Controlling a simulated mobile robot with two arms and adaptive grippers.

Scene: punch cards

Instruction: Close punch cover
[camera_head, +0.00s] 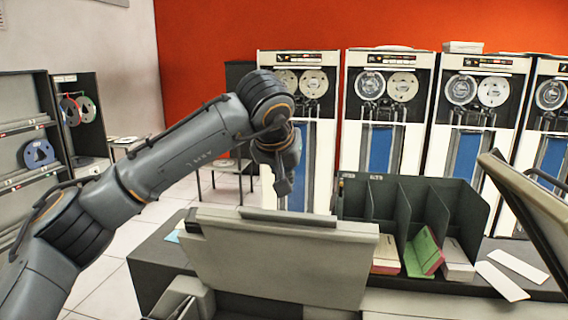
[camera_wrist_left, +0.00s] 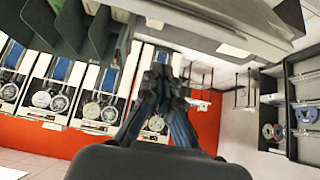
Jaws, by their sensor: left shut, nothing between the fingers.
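The punch cover (camera_head: 285,262) is a pale grey panel standing raised and tilted at the front of the head view, with its upper edge across the middle. My left arm comes in from the left. My left gripper (camera_head: 284,184) hangs just beyond and above the cover's upper edge, apparently apart from it. In the left wrist view, the left gripper (camera_wrist_left: 160,68) has its fingers together and empty. A grey panel there, probably the cover (camera_wrist_left: 205,22), fills the top of the view. My right gripper is not in view.
A dark card rack (camera_head: 410,205) with coloured card stacks stands on the desk right of the cover. Loose white cards (camera_head: 502,281) lie beside it. Another raised lid (camera_head: 530,205) is at the right edge. Tape cabinets (camera_head: 390,130) line the back wall.

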